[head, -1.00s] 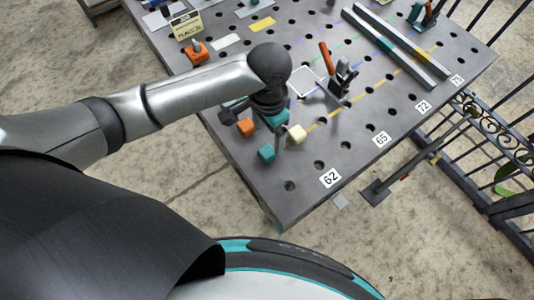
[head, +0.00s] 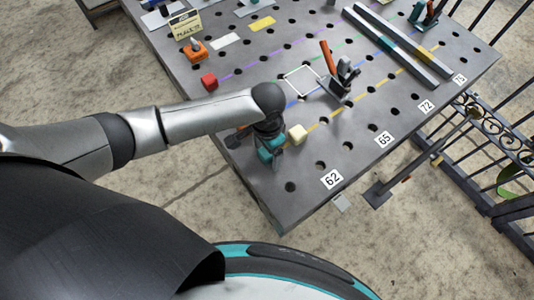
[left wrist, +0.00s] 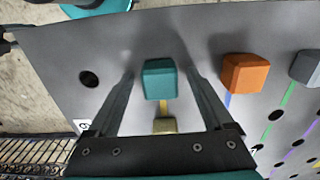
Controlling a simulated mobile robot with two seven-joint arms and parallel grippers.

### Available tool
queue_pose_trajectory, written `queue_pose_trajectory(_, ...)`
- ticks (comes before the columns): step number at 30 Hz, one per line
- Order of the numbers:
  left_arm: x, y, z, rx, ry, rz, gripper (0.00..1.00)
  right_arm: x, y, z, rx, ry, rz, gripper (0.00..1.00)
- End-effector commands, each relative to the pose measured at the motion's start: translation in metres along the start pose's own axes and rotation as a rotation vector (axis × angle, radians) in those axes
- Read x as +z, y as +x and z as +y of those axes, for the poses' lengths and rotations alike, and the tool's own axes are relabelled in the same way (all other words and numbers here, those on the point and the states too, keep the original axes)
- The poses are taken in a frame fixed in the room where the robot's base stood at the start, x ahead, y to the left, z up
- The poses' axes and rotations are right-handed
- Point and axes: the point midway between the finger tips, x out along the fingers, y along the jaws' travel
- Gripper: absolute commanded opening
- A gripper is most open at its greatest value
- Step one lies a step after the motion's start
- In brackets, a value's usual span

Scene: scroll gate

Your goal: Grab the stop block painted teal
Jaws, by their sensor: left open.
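The teal stop block (left wrist: 160,83) stands on the grey perforated table in the left wrist view. It lies between the two finger lines of my left gripper (left wrist: 161,76), with a gap showing on both sides. My left gripper is open and above the table's near left corner in the head view (head: 270,152). There, my arm and gripper hide most or all of the teal block. My right gripper is in neither view.
An orange block (left wrist: 245,74) and a grey block (left wrist: 306,68) stand right of the teal one. A cream block (head: 297,134) is close beside the gripper. A red block (head: 209,81) and an orange-handled clamp (head: 338,80) stand farther off.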

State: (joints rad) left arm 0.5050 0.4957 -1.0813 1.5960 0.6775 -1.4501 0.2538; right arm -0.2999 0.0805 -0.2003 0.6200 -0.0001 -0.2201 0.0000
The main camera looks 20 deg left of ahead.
Motion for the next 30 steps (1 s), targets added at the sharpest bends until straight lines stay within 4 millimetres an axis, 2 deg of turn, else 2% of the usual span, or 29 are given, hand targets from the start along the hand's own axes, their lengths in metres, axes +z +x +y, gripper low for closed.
queue_pose_trajectory(2, 0.0, -0.0003, 0.0001, 0.0, 0.0, 0.0, 0.84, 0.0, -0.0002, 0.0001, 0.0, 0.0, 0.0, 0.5)
queue_pose_trajectory(24, 0.0, -0.0007, -0.0005, -0.001, -0.001, 0.0, 0.01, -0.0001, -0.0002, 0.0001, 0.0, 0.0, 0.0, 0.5)
queue_pose_trajectory(30, -0.0001, -0.0008, -0.0006, -0.001, -0.001, 0.0, 0.0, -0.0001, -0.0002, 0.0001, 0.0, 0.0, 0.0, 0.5)
